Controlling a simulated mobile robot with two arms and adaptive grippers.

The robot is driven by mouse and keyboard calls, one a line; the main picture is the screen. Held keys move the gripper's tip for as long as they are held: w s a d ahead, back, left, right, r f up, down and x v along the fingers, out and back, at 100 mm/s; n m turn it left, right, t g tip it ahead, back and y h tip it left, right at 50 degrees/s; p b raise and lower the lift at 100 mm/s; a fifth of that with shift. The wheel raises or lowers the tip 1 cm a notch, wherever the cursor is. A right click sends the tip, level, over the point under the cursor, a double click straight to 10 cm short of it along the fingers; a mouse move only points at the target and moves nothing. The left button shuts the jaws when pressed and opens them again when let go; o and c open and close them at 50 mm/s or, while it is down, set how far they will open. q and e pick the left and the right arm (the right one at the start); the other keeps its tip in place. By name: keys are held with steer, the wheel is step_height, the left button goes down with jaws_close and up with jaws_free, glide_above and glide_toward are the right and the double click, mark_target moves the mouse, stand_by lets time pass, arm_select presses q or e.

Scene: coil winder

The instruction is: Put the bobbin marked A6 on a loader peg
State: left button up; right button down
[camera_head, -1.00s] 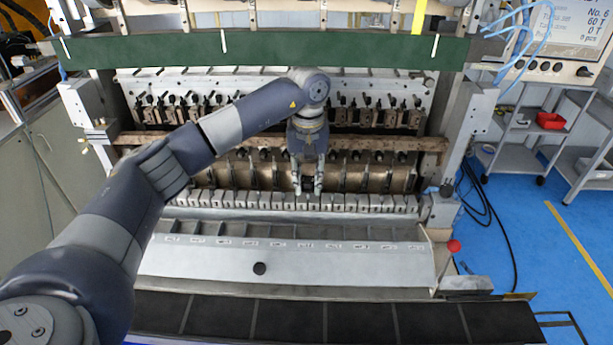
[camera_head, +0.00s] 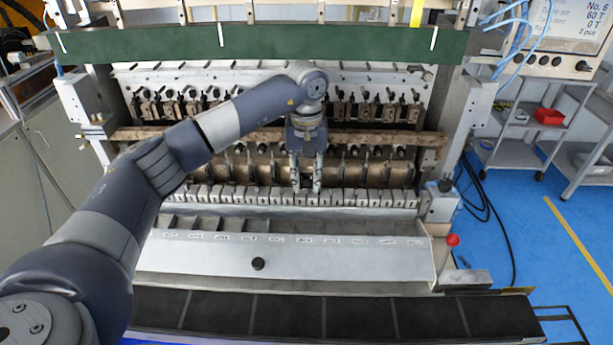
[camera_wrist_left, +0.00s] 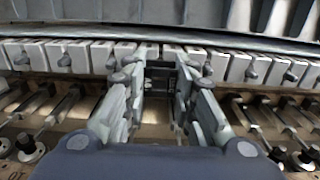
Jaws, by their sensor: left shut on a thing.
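My left gripper (camera_head: 306,187) reaches down in front of the coil winder, just at the row of pale loader blocks (camera_head: 375,199). In the left wrist view, its two fingers (camera_wrist_left: 160,75) point at that row and stand a little apart. They are shut on a small dark-and-grey piece, apparently the bobbin, mostly hidden between the fingers; no A6 mark is readable. The blocks with small grey pegs (camera_wrist_left: 65,59) run to both sides in the left wrist view. My right gripper is not in view.
Below the blocks is a sloping light-grey panel (camera_head: 340,262) with small labels and a black knob (camera_head: 258,264). A green beam (camera_head: 270,48) crosses above my arm. Dark mats (camera_head: 360,316) lie along the front.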

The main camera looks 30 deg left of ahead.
arm_select(q)
steer(key=shift+f, duration=0.15)
steer(key=shift+f+b, duration=0.85)
steer(key=shift+f, duration=0.1)
steer(key=o, duration=1)
